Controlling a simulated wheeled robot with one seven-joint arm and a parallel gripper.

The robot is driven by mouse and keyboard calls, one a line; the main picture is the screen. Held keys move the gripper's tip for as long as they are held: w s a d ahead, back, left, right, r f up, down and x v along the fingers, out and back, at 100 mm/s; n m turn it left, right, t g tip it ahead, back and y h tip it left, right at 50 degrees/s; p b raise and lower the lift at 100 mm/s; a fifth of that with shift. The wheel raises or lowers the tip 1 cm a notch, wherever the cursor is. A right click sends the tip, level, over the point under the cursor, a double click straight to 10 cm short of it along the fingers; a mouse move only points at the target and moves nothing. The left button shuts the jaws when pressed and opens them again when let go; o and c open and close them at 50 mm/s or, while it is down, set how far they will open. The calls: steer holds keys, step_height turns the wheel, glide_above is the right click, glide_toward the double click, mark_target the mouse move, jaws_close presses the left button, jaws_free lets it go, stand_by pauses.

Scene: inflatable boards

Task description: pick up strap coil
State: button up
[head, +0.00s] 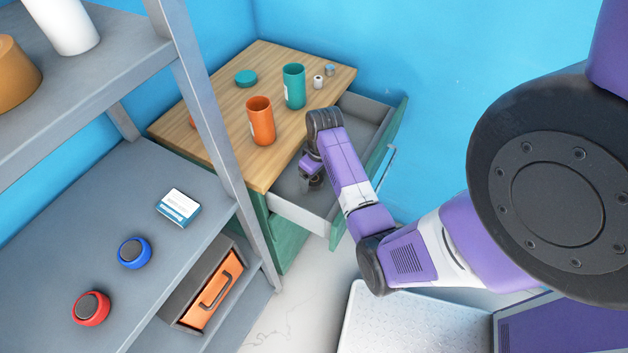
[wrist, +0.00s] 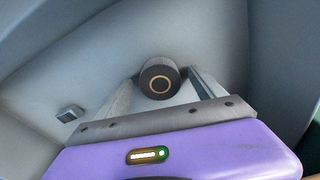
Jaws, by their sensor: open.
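My gripper (head: 311,174) is lowered into the open drawer (head: 352,112) of a green cabinet. In the wrist view my gripper (wrist: 162,78) is open, with one finger at each side of a dark round coil (wrist: 148,86) with a tan ring on its face. This looks like the strap coil; it lies in the grey drawer, between or just beyond the fingertips. I cannot tell whether the fingers touch it. In the head view the coil is hidden by my arm and gripper.
A small grey block (wrist: 70,113) lies in the drawer, left of the gripper. Drawer walls stand close around. The wooden cabinet top holds an orange cup (head: 260,122), a teal cup (head: 294,87) and a teal lid (head: 246,78). A grey shelf unit (head: 165,265) stands at left.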

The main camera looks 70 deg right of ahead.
steer(key=c, duration=1.6)
steer(key=shift+o, duration=0.2)
steer(key=shift+r, duration=0.1)
